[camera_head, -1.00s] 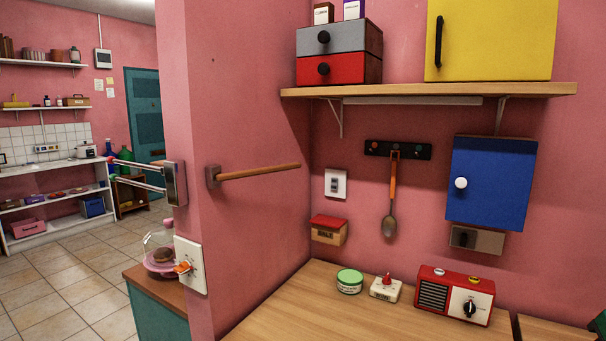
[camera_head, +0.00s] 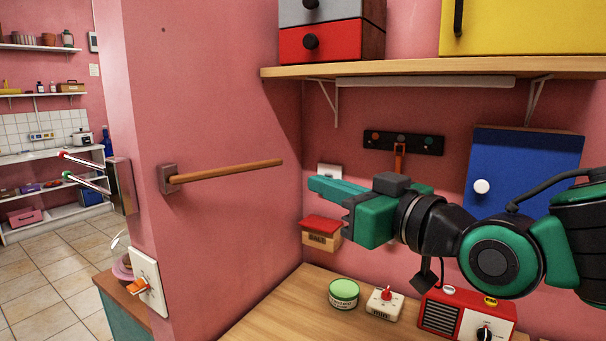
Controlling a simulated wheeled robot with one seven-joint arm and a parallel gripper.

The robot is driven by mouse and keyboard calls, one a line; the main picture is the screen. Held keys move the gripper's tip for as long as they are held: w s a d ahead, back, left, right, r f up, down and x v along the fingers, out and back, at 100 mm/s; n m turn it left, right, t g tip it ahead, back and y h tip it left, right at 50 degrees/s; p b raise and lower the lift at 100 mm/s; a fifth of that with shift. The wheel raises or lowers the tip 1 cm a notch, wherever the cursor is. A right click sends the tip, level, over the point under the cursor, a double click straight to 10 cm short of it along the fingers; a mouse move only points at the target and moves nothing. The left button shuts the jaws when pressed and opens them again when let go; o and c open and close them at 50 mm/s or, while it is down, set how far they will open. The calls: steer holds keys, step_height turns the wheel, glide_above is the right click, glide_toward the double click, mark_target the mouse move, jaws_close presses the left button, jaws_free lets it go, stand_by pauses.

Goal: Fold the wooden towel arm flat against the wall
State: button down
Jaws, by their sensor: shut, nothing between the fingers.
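The wooden towel arm (camera_head: 228,173) is a brown rod on a dark bracket (camera_head: 168,178) at the left part of the pink side wall. It sticks out to the right, away from the bracket, and its free end is near the middle of the view. My gripper (camera_head: 312,184) is shut and empty. Its green fingers point left, to the right of and slightly below the rod's free end in the picture, with a gap between them. My gripper and arm hide part of the back wall and most of the hanging spoon.
A shelf (camera_head: 420,68) with a red drawer (camera_head: 320,44) runs above. A blue cabinet (camera_head: 530,150) is behind my arm. A red-lidded box (camera_head: 321,232) hangs below my gripper. A green tin (camera_head: 343,293), a white timer (camera_head: 385,302) and a red radio (camera_head: 440,318) stand on the counter.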

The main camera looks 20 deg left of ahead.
mark_target(268, 166)
steer(key=x, duration=1.3)
steer(key=shift+w+a+f, duration=0.1)
steer(key=shift+w+a, duration=0.15)
steer(key=shift+a, duration=0.05)
steer(key=shift+a, duration=0.1)
